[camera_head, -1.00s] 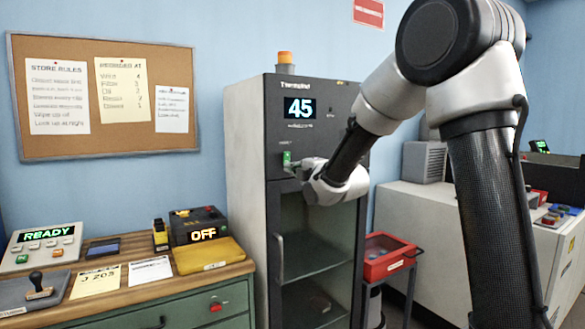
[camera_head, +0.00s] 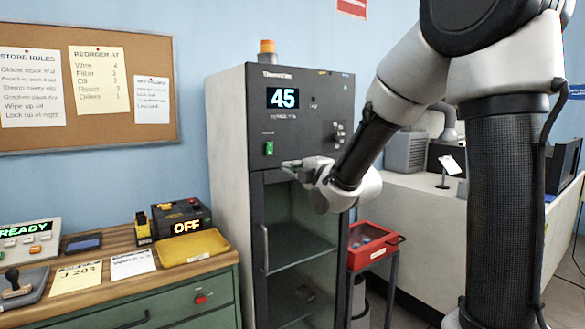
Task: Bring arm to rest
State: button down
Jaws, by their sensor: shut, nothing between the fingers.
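My gripper (camera_head: 292,168) is shut and empty. It is in front of the upper part of the tall dark cabinet (camera_head: 232,150), just below its control panel, with the fingers pointing left. Whether the fingers touch the cabinet front cannot be told. My arm reaches in from the right and hides part of the cabinet's right side.
A wooden-topped green bench (camera_head: 190,286) at left holds a READY panel (camera_head: 28,241), an OFF box (camera_head: 182,219) and a yellow tray (camera_head: 194,247). A red bin (camera_head: 370,246) on a cart stands right of the cabinet. A pale counter (camera_head: 420,235) lies behind my arm.

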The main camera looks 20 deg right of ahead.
jog(key=s+d+f+m+g+h, duration=0.2)
jog(key=s+f+m+g, duration=0.1)
jog(key=f+m, duration=0.3)
jog(key=s+d+f+m+g+h, duration=0.1)
jog(key=s+d+f+m+g, duration=0.2)
jog(key=f, duration=0.5)
jog(key=s+d+f+m+g+h, duration=0.25)
jog(key=s+m+g, duration=0.3)
jog(key=s, duration=0.45)
jog(key=s+d+r+m, duration=0.2)
jog(key=s+r+m, duration=0.1)
jog(key=s, duration=0.7)
jog(key=s+d+r+m+g, duration=0.1)
jog(key=s+d+r+m, duration=0.2)
jog(key=s, duration=0.6)
jog(key=shift+s+d+r+m, duration=0.2)
jog(key=shift+s+r+m, duration=0.2)
jog(key=shift+r+m, duration=0.2)
jog(key=shift+g, duration=0.25)
